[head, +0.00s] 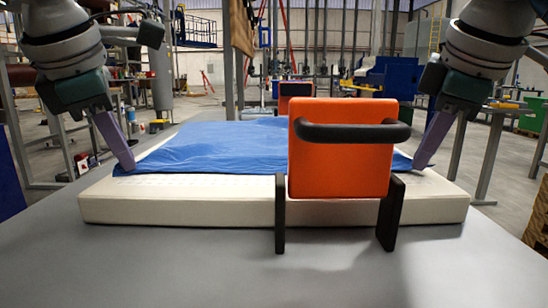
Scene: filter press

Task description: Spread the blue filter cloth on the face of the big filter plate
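The big filter plate (180,212) is a thick, off-white slab lying flat on a grey table. The blue filter cloth (225,146) lies over its upper face, with slight wrinkles; a strip of bare plate shows along the near edge. My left gripper (126,165) points down at the cloth's near left corner, its fingers together on the cloth. My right gripper (421,164) is at the cloth's near right corner, its fingers together there. An orange block with a black handle hides the cloth's near right part.
The orange block (338,165) with black handle and two dark legs stands at the plate's near side, between my grippers. A similar orange piece (295,89) stands at the far side. The grey table (180,262) is clear in front.

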